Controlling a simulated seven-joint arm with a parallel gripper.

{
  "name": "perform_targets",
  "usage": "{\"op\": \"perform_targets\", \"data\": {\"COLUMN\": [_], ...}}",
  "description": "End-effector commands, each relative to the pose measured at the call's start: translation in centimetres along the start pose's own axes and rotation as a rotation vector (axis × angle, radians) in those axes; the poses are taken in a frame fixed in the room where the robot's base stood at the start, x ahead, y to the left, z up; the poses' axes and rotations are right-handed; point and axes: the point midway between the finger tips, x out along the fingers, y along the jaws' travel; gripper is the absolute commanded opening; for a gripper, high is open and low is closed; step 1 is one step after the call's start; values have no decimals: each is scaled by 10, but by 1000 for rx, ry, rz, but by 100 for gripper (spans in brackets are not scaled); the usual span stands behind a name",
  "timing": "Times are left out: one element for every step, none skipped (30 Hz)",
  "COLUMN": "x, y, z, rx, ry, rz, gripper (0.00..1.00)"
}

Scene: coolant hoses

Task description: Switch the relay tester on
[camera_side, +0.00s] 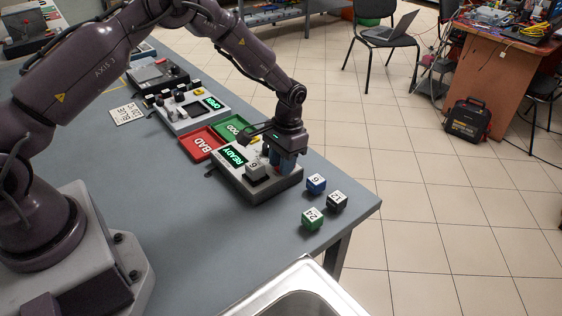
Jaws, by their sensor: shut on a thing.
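The relay tester (262,188) is a light grey box near the front right of the bench. Its green display (236,154) is lit and reads READY. A grey cube marked 6 (256,171) sits on its top face. My gripper (282,166) points down over the right part of the tester, with its fingers at the top face. It is shut on a small part there, which the fingers hide; I cannot tell its shape or position.
Blue (316,184), black (337,202) and green (312,219) numbered cubes lie right of the tester, near the bench edge. A red BAD tray (202,144) and a green GOOD tray (232,128) lie behind it. Another device (190,108) stands farther back. A metal basin (296,290) is in front.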

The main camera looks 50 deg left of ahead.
Motion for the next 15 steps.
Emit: {"op": "perform_targets", "data": {"x": [1,0,0,0,0,-1,-1,-1,-1,-1,-1,-1,-2,-2,-2], "y": [0,0,0,0,0,0,0,0,0,0,0,0,0,0,0], "z": [-2,-2,-3,-3,-3,-3,-3,-3,-3,-3,-3,-3,-3,-3,-3], "rx": [0,-1,-1,-1,-1,-1,-1,0,0,0,0,0,0,0,0], "ry": [-27,-45,-66,-80,-92,-103,-111,-116,-120,-122,-123,-123,-123,-122,-122], "rz": [-1,0,0,0,0,1,1,1,1,1,1,1,1,1,0], "gripper": [4,4,4,4,4,4,4,4,4,4,4,4,4,4,4]}}
